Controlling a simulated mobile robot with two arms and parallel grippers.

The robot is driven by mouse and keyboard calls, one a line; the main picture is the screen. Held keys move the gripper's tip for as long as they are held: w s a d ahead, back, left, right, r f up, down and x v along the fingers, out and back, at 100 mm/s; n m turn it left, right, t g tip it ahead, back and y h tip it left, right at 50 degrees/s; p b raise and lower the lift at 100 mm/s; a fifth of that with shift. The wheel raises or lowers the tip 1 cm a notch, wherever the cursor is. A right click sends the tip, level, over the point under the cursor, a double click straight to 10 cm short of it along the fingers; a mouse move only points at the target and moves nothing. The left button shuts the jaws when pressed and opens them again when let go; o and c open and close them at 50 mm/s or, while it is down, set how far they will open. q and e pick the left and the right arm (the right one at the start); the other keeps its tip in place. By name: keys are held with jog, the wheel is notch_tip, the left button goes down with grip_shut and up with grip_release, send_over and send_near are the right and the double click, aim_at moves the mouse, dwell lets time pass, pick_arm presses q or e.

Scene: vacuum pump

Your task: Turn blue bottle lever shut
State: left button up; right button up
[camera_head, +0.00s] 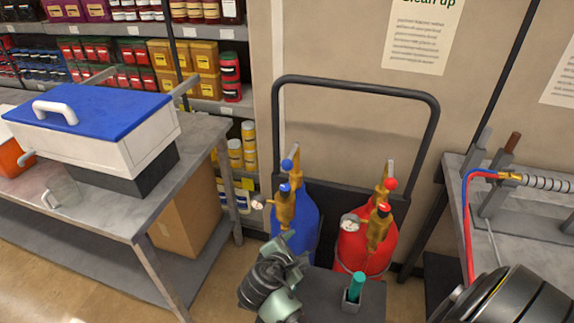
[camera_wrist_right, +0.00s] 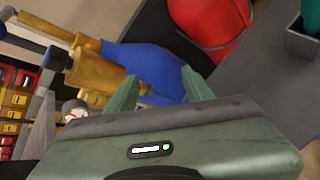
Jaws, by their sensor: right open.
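The blue bottle (camera_head: 306,222) stands on the left of a black cart, with a brass valve (camera_head: 285,208) on top. My right gripper (camera_head: 287,250) is just in front of and below the valve. In the right wrist view its fingers (camera_wrist_right: 160,76) are apart, with the blue bottle (camera_wrist_right: 152,68) beyond them and the brass valve (camera_wrist_right: 98,72) to their left. I see nothing between the fingers. My left gripper is out of view.
A red bottle (camera_head: 352,252) with its own brass valve stands right beside the blue one. The cart's black handle (camera_head: 350,88) arches behind both. A teal object in a grey holder (camera_head: 353,299) sits in front. Tables flank the cart on the left (camera_head: 140,215) and right (camera_head: 525,235).

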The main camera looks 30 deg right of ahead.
jog(key=w+r+n+t+h, duration=0.1)
jog(key=w+r+n+h, duration=0.3)
jog(key=w+r+n, duration=0.4)
jog(key=n+t+h, duration=0.1)
jog(key=h, duration=0.1)
send_near(284, 169)
jog(key=x, duration=0.4)
jog(key=p+x, duration=0.2)
jog(key=x, duration=0.4)
jog(key=shift+d+r, duration=0.1)
jog(key=shift+d, duration=0.1)
jog(key=shift+w+d, duration=0.3)
jog(key=shift+d, duration=0.15)
jog(key=shift+c, duration=0.3)
grip_shut()
